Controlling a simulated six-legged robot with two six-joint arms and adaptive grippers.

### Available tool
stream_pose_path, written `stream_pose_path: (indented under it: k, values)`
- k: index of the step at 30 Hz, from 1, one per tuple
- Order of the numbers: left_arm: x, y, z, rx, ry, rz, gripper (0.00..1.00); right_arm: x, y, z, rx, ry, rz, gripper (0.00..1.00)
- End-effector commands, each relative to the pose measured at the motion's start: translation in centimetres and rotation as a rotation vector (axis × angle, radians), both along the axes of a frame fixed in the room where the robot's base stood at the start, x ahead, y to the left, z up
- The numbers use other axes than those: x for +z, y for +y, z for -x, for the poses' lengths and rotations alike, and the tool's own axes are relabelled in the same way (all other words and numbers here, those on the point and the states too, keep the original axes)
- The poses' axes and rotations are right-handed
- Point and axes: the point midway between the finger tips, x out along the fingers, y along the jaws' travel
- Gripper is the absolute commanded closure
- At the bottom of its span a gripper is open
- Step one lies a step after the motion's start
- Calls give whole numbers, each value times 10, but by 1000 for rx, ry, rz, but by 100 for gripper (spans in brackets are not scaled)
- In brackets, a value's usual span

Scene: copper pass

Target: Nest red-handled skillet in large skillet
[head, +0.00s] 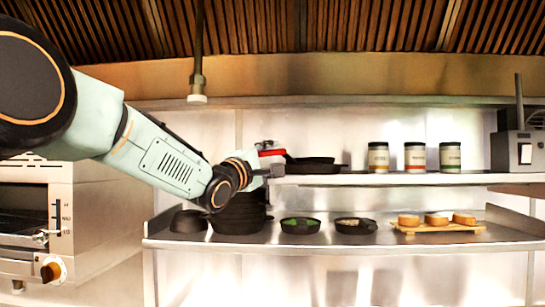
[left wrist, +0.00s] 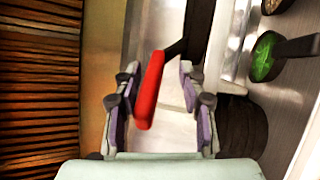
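The red handle (head: 270,152) of a skillet shows at the left end of the upper shelf in the head view. Dark pan shapes (head: 313,165) lie just right of it; I cannot tell clearly where one pan ends and another begins, or which is the large skillet. My left gripper (head: 273,168) is at the handle. In the left wrist view its two fingers are apart, with the red handle (left wrist: 151,90) between them and a gap on both sides. A dark pan edge (left wrist: 198,25) shows beyond the handle. My right gripper is out of view.
Three jars (head: 414,158) stand on the upper shelf. Below, the counter (head: 400,243) holds dark stacked pans (head: 240,216), a small pan with green food (head: 300,226), another small pan (head: 355,226) and a wooden board (head: 437,228). An oven (head: 40,225) is at left.

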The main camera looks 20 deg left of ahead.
Motion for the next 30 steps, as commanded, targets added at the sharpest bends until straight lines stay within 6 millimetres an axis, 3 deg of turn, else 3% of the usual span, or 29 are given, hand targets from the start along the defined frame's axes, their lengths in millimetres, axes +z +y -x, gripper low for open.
stream_pose_path:
  k: [9, 15, 30]
  values:
    - [-10, 10, 42, -1, -2, 5, 59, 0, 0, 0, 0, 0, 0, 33]
    - [-15, 14, 60, 0, -3, 5, 59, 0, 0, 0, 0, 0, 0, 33]
    - [-16, 15, 64, 0, -4, 3, 59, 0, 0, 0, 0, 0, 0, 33]
